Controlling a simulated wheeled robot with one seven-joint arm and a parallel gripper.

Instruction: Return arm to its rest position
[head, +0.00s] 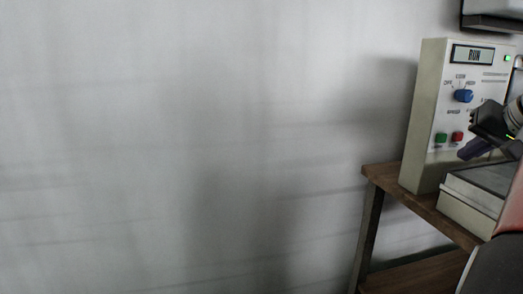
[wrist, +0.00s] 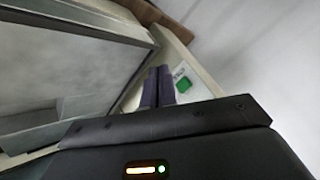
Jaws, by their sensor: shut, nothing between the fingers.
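My gripper (head: 472,150) is at the right edge of the head view, in front of the lower part of a beige control panel (head: 427,120). In the wrist view its two dark fingers (wrist: 157,84) lie side by side, shut with nothing between them. The panel has a display reading RUN (head: 473,55), a blue knob (head: 463,96), a green button (head: 441,138) and a red button (head: 458,138). The green button (wrist: 183,85) also shows just right of the fingertips in the wrist view. Much of my arm is outside the head view.
The panel stands on a wooden table (head: 380,176) with a low grey-topped tray unit (head: 482,182) in front of it. A dark shelf or box (head: 490,22) hangs at the upper right. The left has a bare pale wall (head: 180,140) and no obstacles visible.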

